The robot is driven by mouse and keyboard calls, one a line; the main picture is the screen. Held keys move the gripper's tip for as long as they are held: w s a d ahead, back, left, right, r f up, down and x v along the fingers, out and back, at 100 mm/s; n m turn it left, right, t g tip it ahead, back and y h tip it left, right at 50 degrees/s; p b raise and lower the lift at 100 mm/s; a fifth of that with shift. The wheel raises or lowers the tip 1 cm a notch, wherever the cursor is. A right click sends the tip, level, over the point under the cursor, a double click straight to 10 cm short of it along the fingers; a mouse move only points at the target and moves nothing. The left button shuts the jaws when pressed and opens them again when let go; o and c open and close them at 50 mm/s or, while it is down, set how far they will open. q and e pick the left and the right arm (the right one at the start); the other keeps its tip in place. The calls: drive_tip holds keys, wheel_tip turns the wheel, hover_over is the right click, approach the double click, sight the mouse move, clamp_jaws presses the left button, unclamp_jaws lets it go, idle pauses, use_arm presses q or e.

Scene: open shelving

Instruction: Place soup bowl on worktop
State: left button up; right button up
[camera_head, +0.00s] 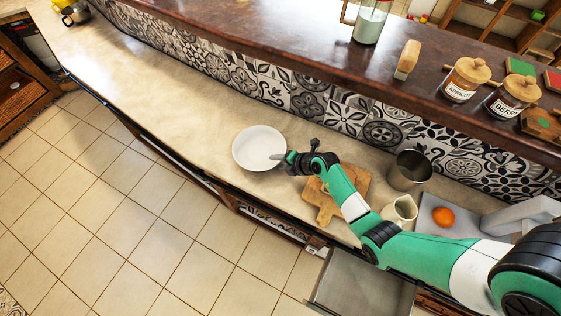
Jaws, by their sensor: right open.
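The white soup bowl (258,146) rests on the beige worktop (190,100), near its front edge. My right arm comes in from the lower right. My right gripper (282,157) is at the bowl's right rim and is open. One finger overlaps the rim in the picture; I cannot tell whether it touches the bowl. My left gripper is not in view.
A wooden cutting board (325,209), a metal pot (409,170), a cream jug (401,209) and an orange (443,217) are to the right. A raised dark shelf (290,52) with jars runs behind. The worktop left of the bowl is clear.

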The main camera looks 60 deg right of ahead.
drive_tip(key=shift+s+r, duration=0.1)
drive_tip(key=shift+r, duration=0.2)
drive_tip(key=p+v, duration=0.5)
drive_tip(key=v, duration=0.6)
drive_tip(key=shift+s, duration=0.25)
drive_tip(key=shift+r, duration=0.15)
